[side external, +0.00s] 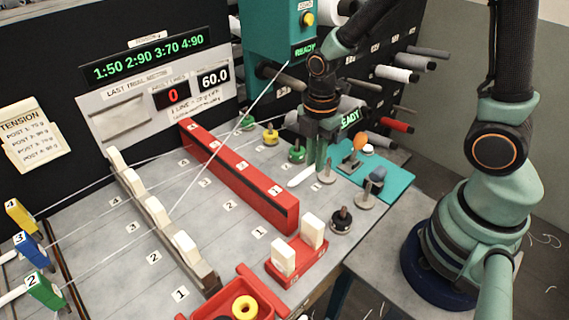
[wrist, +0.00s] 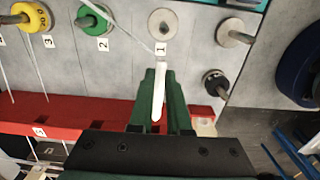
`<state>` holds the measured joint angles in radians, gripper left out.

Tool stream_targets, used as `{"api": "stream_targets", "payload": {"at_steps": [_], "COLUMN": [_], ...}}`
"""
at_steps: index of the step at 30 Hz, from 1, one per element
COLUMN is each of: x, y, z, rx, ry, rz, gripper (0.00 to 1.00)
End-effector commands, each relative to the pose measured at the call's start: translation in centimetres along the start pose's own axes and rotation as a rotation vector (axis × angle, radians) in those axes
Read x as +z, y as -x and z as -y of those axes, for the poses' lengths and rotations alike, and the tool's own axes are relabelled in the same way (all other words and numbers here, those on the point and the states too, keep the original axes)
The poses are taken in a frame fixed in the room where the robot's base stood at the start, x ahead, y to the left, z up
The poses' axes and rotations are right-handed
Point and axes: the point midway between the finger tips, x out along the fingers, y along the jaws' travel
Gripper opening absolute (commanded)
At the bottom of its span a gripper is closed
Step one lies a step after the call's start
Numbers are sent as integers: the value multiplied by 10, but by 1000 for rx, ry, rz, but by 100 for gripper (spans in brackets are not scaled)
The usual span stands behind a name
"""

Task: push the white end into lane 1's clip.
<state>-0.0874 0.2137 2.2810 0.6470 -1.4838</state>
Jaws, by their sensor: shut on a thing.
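My gripper (wrist: 160,85) is shut on the white end (wrist: 158,95), a slim white rod lying between the green fingers in the wrist view. In the side view the white end (side external: 301,177) sticks out to the left below my gripper (side external: 318,168), above the grey table behind the red rail. A thin thread runs to it in the wrist view. The red rail (side external: 235,170) carries lane numbers, and its lane 1 label (side external: 275,190) is near its right end. The white end is apart from the rail in the side view. I cannot make out lane 1's clip for certain.
Weighted posts, including a yellow one (side external: 270,136) and a green one (side external: 297,151), stand behind the rail. A row of cream pegs (side external: 187,247) stands in front. A red block (side external: 296,262) with two cream uprights and a red tray (side external: 262,292) are nearby.

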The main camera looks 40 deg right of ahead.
Motion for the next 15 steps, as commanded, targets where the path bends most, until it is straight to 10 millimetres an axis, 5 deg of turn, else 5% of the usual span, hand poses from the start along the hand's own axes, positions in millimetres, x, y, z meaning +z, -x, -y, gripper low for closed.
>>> {"api": "stream_targets", "payload": {"at_steps": [15], "x": [-8], "y": [0], "z": [0], "rx": [0], "ry": [1], "rz": [0], "gripper": [0]}}
